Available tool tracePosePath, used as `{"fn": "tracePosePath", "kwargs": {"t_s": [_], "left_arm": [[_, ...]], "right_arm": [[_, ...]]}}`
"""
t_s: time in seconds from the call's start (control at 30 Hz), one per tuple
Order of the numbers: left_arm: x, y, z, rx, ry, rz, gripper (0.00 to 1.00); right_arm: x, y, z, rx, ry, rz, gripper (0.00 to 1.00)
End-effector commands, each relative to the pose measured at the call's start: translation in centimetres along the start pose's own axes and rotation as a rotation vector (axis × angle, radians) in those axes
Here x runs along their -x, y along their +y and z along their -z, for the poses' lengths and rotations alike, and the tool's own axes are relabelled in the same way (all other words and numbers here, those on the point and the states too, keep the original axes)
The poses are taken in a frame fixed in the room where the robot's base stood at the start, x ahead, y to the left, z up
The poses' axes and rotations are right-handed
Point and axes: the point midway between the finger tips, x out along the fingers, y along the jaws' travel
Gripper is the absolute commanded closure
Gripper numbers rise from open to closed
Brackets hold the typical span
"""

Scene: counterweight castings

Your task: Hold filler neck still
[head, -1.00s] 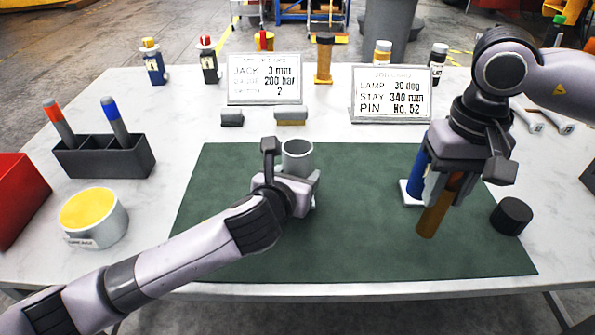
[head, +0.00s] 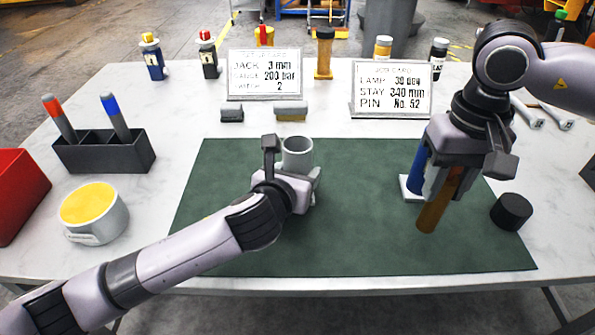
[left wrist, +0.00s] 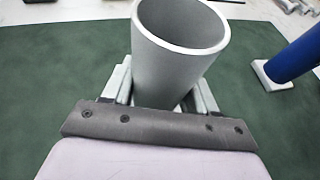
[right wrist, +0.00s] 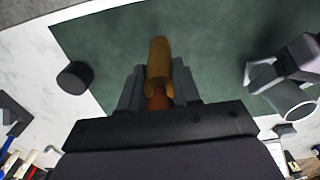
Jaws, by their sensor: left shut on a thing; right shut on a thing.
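The filler neck, a grey open-topped tube (head: 297,152), stands upright on the green mat. It is large in the left wrist view (left wrist: 180,50) and shows in the right wrist view (right wrist: 291,98). My left gripper (head: 298,182) is shut on it, one finger on each side. My right gripper (head: 448,178) is shut on a brown-orange cylinder (head: 432,215), held tilted over the right part of the mat. The cylinder shows between the fingers in the right wrist view (right wrist: 159,62). Its upper part is hidden by the gripper.
A blue cylinder on a white base (head: 410,190) stands just behind my right gripper. A black cap (head: 511,212) lies right of it. The green mat (head: 340,245) is clear in front. Two cards, a marker holder (head: 105,158) and a yellow-filled tub (head: 95,225) surround the mat.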

Motion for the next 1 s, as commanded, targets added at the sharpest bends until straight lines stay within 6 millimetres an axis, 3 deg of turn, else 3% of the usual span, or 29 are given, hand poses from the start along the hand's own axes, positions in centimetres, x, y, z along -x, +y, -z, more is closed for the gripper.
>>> {"fn": "tracePosePath", "kwargs": {"t_s": [1.0], "left_arm": [[-0.01,0.01,-0.06,0.000,-0.002,0.000,0.88]], "right_arm": [[0.59,0.00,0.01,0.000,0.000,0.000,0.99]]}}
